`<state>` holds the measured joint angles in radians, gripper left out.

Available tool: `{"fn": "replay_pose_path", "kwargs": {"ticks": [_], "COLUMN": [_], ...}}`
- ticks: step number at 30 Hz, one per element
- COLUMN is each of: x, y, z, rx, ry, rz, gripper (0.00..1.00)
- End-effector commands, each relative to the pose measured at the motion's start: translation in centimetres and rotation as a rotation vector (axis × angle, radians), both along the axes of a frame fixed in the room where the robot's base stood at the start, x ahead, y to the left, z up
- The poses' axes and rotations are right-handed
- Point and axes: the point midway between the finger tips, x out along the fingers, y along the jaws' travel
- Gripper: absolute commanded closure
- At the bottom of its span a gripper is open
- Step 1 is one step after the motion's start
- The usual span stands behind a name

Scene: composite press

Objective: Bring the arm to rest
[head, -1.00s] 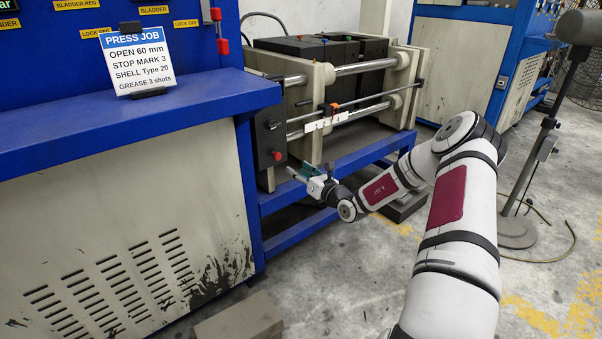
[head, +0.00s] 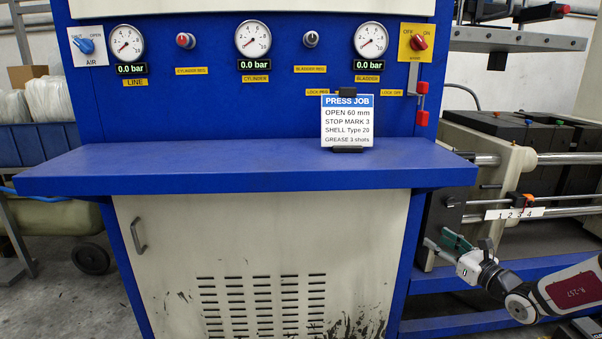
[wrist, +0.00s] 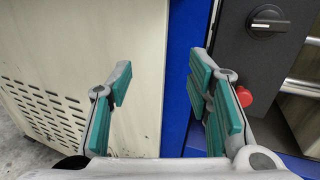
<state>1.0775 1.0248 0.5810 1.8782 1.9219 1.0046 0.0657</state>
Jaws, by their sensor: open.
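My gripper (head: 442,245) is at the lower right of the head view, in front of the press's dark side panel (head: 441,222). Part of my arm shows behind it at the right edge. In the wrist view my gripper (wrist: 165,90) has its two green-padded fingers wide apart, with nothing between them. Behind the gap are the beige cabinet side and a blue frame post (wrist: 183,65). The dark panel in the wrist view carries a black knob (wrist: 268,20) and a red button (wrist: 243,96), right of the right finger. The finger overlaps the button's left side in the picture; contact cannot be told.
A blue console (head: 240,170) with gauges, knobs and a press job card (head: 347,122) fills the middle. The press's rods and a numbered scale (head: 514,213) lie right of it. A blue lower rail (head: 500,325) runs below my gripper. A cart (head: 60,140) stands at the far left.

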Motion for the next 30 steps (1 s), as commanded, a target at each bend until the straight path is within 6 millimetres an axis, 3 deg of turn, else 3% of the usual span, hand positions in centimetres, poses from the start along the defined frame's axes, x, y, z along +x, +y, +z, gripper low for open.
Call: {"fn": "replay_pose_path", "kwargs": {"ticks": [1,6,11,15,22,30], "x": [-0.3,-3.3,-7.9,-13.0,-22.4,-33.6], "y": [3.2,12.3,19.6,24.5,29.4,30.4], "z": [2.1,6.5,9.5,11.3,13.2,14.3], "rx": [-0.084,-0.329,-0.548,-0.732,-1.025,-1.360], "ry": [-0.021,-0.079,-0.133,-0.177,-0.241,-0.302], "rz": [0.093,0.382,0.642,0.861,1.191,1.522], "gripper": [0.54,0.54,0.54,0.54,0.54,0.54]}}
